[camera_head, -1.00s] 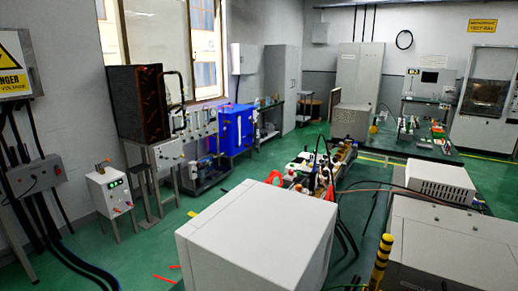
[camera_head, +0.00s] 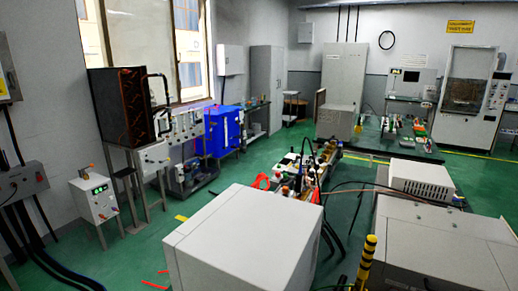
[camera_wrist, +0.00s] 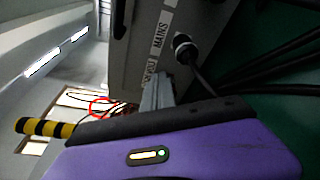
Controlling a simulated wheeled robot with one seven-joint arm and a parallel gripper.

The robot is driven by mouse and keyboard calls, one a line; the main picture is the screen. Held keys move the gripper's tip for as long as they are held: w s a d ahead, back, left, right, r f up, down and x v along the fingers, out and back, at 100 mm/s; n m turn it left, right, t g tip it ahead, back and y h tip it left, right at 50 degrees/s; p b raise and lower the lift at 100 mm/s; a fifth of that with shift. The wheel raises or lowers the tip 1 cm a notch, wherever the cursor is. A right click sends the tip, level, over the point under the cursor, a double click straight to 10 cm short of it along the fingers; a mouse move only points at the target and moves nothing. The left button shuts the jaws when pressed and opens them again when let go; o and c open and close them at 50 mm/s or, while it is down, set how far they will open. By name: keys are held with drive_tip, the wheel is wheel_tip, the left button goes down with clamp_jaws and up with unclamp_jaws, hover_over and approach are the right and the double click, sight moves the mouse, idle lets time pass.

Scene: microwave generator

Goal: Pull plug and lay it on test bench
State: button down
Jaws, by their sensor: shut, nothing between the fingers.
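In the wrist view, a dark plug (camera_wrist: 184,45) with a ringed collar sits in a grey panel beside a "MAINS" label, and its black cable runs down and right. My gripper (camera_wrist: 157,92) is shut and empty, its grey fingers close to the panel below the plug. I cannot tell whether they touch the panel. In the head view, my gripper is not seen and I cannot pick out the plug. A bench (camera_head: 408,153) with a dark top and small equipment stands at the back right; I cannot tell whether it is the test bench.
A large pale box (camera_head: 240,245) fills the front middle of the head view. A grey cabinet (camera_head: 445,240) stands at the right, beside a yellow-black striped post (camera_head: 367,262). Black cables run over the floor between them. Green floor (camera_head: 150,245) is open at the left.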

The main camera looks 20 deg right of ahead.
drive_tip(key=shift+a+f+v, duration=0.1)
drive_tip(key=shift+a+v, duration=0.05)
drive_tip(key=shift+v, duration=0.75)
drive_tip(key=shift+a+f+v, duration=0.1)
drive_tip(key=shift+a+v, duration=0.05)
drive_tip(key=shift+v, duration=0.75)
drive_tip(key=shift+w, duration=0.2)
drive_tip(key=shift+r+m, duration=0.15)
drive_tip(key=shift+m, duration=0.45)
drive_tip(key=s+a+r+m+t+y, duration=0.1)
drive_tip(key=s+a+r+m, duration=0.25)
drive_tip(key=a, duration=0.25)
drive_tip(key=s+a+r+m+t, duration=0.1)
drive_tip(key=s+a+r+m, duration=0.15)
drive_tip(key=a+m, duration=0.35)
drive_tip(key=s+a+r+m+t+y, duration=0.1)
drive_tip(key=s+a+r+m, duration=0.25)
drive_tip(key=a, duration=0.35)
drive_tip(key=s+a+r+m+y, duration=0.1)
drive_tip(key=s+a+y, duration=0.3)
drive_tip(key=s+a, duration=0.4)
drive_tip(key=s+a+r+m+g+y+b, duration=0.1)
drive_tip(key=s+a+r+y, duration=0.2)
drive_tip(key=s+a, duration=0.6)
drive_tip(key=shift+s+a+r+m+g+y, duration=0.3)
drive_tip(key=shift+r+y, duration=0.1)
drive_tip(key=shift+r, duration=0.2)
